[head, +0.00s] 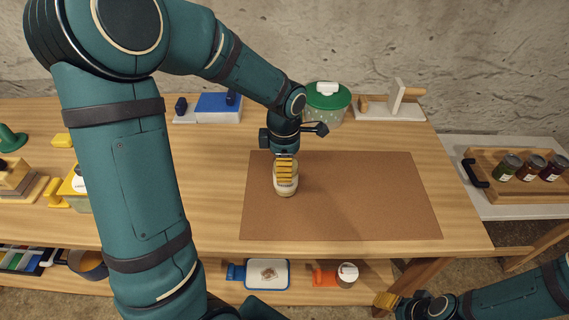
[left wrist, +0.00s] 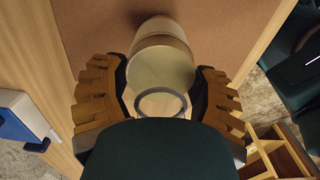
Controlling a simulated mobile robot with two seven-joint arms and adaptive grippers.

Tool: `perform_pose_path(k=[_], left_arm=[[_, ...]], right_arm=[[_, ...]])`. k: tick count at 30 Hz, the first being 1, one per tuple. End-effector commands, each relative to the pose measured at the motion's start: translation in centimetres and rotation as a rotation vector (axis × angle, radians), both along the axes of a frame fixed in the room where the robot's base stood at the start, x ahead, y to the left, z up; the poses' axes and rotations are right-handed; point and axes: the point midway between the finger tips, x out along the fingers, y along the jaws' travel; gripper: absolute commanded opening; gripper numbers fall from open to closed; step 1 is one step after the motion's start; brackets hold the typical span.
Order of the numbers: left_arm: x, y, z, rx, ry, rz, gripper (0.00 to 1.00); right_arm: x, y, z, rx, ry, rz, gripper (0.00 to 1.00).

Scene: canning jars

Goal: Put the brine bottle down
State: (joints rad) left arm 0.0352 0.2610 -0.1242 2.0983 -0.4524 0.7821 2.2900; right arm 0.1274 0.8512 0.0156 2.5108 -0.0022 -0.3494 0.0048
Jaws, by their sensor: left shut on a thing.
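The brine bottle (head: 286,188) is a pale, cream-coloured container at the left part of the brown mat (head: 370,200). My left gripper (head: 285,168) is above it with yellow fingers pointing down, shut on it. In the left wrist view the bottle (left wrist: 162,65) sits between the two ridged yellow fingers of the left gripper (left wrist: 160,100), with a grey ring at its near end. Whether its base touches the mat is hard to tell. My right gripper (head: 388,300) is low at the right, below the table's front edge; its jaw state is unclear.
A green-lidded container (head: 327,103) and a white board with a wooden-handled tool (head: 390,105) stand behind the mat. A blue-and-white box (head: 218,108) is at the back left. A wooden tray (head: 500,190) with several jars is at the right. The mat's right side is clear.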

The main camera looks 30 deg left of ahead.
Motion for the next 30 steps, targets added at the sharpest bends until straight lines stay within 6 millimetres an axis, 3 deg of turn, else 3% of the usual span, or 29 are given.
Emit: perform_pose_path(k=[5, 6, 9, 20, 30], left_arm=[[0.0, 0.0, -0.3, 0.001, -0.001, -0.001, 0.23], [0.0, 0.0, -0.4, 0.0, 0.0, -0.001, 0.72], [0.0, 0.0, -0.3, 0.0, 0.0, 0.0, 1.0], [0.0, 0.0, 0.2, 0.0, 0.0, 0.0, 1.0], [0.1, 0.0, 6.6, 0.0, -0.006, 0.0, 1.0]], right_arm=[[0.1, 0.0, -0.3, 0.0, -0.001, 0.0, 0.62], [0.1, 0.0, -0.4, 0.0, -0.002, -0.001, 0.62], [0.1, 0.0, -0.3, 0.0, -0.002, -0.001, 0.62], [0.0, 0.0, 0.2, 0.0, 0.0, 0.0, 0.62], [-0.1, 0.0, 1.6, 0.0, 0.003, -0.001, 0.62]])
